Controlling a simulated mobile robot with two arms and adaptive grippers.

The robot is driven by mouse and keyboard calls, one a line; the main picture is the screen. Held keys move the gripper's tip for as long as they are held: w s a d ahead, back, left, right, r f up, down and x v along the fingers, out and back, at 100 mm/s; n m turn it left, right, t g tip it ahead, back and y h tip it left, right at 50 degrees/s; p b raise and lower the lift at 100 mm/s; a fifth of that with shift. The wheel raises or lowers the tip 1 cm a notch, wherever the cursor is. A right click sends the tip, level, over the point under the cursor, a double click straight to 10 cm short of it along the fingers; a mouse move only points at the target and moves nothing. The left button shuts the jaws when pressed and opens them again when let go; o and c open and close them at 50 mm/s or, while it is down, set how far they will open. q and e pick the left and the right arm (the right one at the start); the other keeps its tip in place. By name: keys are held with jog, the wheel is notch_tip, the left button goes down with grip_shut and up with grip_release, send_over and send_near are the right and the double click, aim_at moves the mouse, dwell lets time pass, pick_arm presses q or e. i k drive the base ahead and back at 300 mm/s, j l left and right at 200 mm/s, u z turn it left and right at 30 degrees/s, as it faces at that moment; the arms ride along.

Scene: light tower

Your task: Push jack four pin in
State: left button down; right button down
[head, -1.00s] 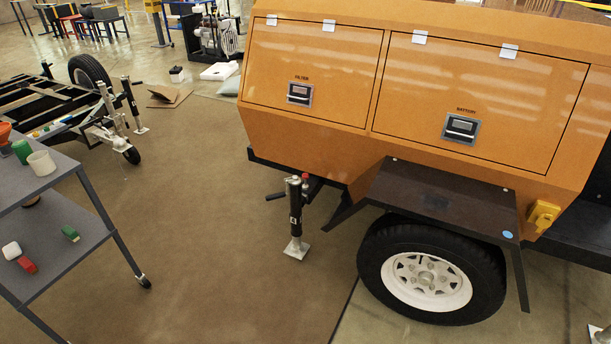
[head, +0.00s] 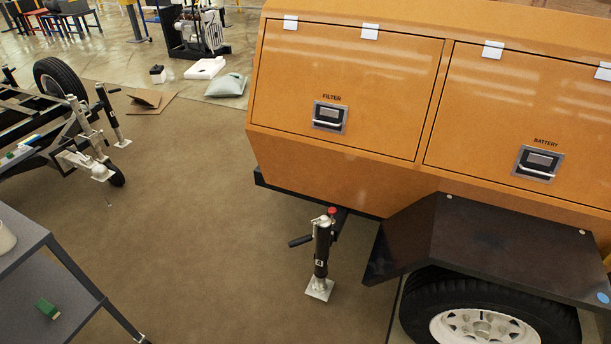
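A black jack (head: 321,252) with a small white label stands upright at the lower left corner of the orange light tower (head: 345,170). Its silver foot plate (head: 320,289) is at the floor. A red knob (head: 332,211), possibly the pin, shows at the jack's top right. I cannot tell how far in it is. Neither of my grippers is in view.
A grey cart (head: 30,270) stands at the lower left with a green block (head: 48,308). The tower's wheel (head: 484,315) and black fender (head: 500,245) are to the right of the jack. A trailer frame (head: 60,145) is at the left. Brown floor (head: 205,210) between is clear.

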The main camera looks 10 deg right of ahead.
aim_at(331, 210)
jog(key=i+j, duration=0.35)
jog(key=i, duration=0.2)
jog(key=i+j, duration=0.35)
jog(key=i, duration=0.2)
